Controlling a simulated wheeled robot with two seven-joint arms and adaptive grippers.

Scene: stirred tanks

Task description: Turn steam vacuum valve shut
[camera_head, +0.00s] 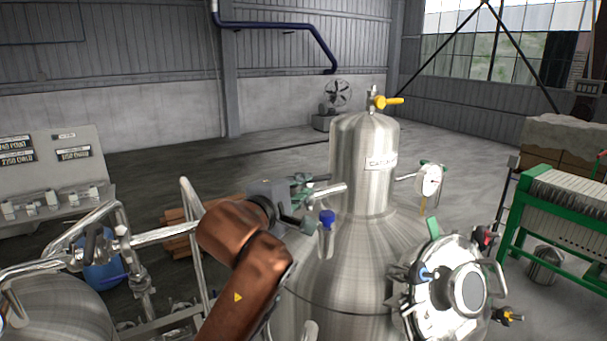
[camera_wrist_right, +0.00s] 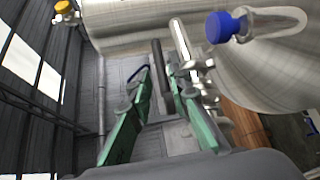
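My right gripper (camera_head: 308,203) is beside the upper neck of the steel tank (camera_head: 365,175), near a short steel pipe (camera_head: 330,190). In the right wrist view its green fingers (camera_wrist_right: 158,72) are apart. A dark bar (camera_wrist_right: 160,68) shows between them, with the bright steel pipe (camera_wrist_right: 184,45) just right of it. I see no clear grip on either. No label here says which valve is the steam vacuum valve. A blue valve handle (camera_head: 327,218) stands just right of the gripper and shows in the wrist view (camera_wrist_right: 225,27). My left gripper is not in view.
A yellow valve (camera_head: 385,101) tops the tank, with a gauge (camera_head: 430,181) at its right. A round hatch (camera_head: 455,290) is at the front right. Pipework (camera_head: 150,237) with a black handle is at the left. A green-framed filter press (camera_head: 560,205) stands far right.

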